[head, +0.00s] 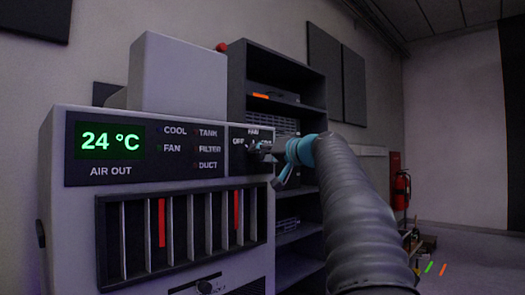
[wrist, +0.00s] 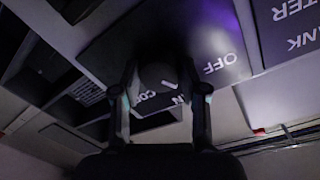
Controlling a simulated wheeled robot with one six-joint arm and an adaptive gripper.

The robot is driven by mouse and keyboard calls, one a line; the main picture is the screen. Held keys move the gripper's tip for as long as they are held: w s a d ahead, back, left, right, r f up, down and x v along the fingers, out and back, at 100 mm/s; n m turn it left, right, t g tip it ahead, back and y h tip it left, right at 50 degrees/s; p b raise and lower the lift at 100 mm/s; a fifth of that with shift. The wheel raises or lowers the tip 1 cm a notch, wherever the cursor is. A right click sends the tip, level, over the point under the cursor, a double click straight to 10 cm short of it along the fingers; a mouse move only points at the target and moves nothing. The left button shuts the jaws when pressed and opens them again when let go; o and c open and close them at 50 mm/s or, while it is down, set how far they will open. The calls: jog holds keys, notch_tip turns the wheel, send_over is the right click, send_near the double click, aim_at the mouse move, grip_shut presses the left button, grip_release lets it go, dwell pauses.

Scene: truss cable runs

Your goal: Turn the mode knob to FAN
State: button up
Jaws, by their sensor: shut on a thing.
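The mode knob (wrist: 160,74) is a dark round knob on the dark label plate (wrist: 225,62) of the grey air unit (head: 65,215). In the head view the plate (head: 237,162) shows OFF at left and FAN at top; the lettering at right is partly covered by my gripper (head: 264,150). In the wrist view my gripper (wrist: 163,100) has one finger on each side of the knob and is shut on it. A short pale mark shows near the knob's lower edge, but I cannot tell for sure which word it points at.
The green display (head: 110,140) reads 24 °C, with small COOL, FAN, TANK, FILTER and DUCT labels beside it. A vent grille (head: 180,230) with two red strips is below. A dark shelf (head: 285,70) stands behind; a red extinguisher (head: 401,188) hangs at right.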

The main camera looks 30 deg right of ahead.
jog(key=m+p, duration=0.3)
jog(key=m, duration=0.2)
jog(key=shift+r+g, duration=0.15)
jog(key=shift+g, duration=0.15)
jog(key=shift+m, duration=0.4)
jog(key=o, duration=1.2)
jog(key=shift+c, duration=0.2)
jog(key=shift+d, duration=0.1)
jog(key=v, duration=1.2)
